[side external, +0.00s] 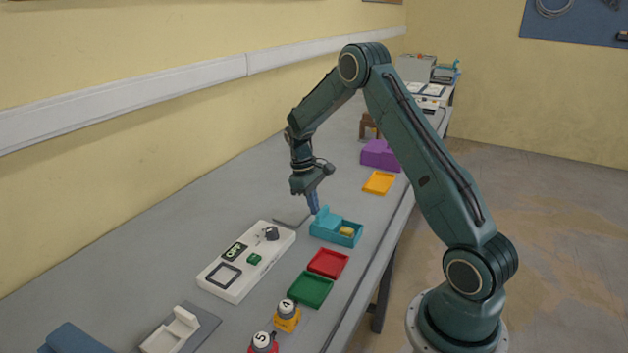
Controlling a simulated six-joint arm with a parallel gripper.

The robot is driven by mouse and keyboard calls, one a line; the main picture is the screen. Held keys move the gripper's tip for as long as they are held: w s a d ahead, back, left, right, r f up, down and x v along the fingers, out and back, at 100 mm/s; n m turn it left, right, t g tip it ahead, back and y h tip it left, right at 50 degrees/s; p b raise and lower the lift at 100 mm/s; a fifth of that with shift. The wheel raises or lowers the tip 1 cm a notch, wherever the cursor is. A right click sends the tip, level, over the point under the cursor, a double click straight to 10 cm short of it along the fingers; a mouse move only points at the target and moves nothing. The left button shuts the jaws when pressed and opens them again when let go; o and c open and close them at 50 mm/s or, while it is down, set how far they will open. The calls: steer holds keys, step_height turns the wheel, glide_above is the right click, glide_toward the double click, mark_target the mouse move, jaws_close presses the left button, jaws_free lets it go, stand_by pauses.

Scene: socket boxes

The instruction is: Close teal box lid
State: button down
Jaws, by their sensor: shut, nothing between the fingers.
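The teal box (325,235) stands on the grey bench near the picture's middle. Its lid (327,217) is raised at the left part of the box, and the right part is open with a yellow piece (346,231) inside. My gripper (315,211) points down at the back left of the box, with its blue fingertips close to the lid. The fingers are shut with nothing between them. I cannot tell whether they touch the lid.
A white panel (226,281) with a knob and green button lies left of the box. Red (328,263) and green (310,290) trays lie in front, and an orange tray (379,183) and purple block (380,154) behind. The bench's right edge is close to the box.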

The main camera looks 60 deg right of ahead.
mark_target(336, 223)
steer(key=shift+s, duration=3.35)
steer(key=shift+w, duration=0.45)
steer(key=w, duration=0.4)
steer(key=shift+r, duration=0.15)
steer(key=v, duration=0.9)
steer(key=shift+r, duration=0.45)
steer(key=shift+a+r, duration=0.1)
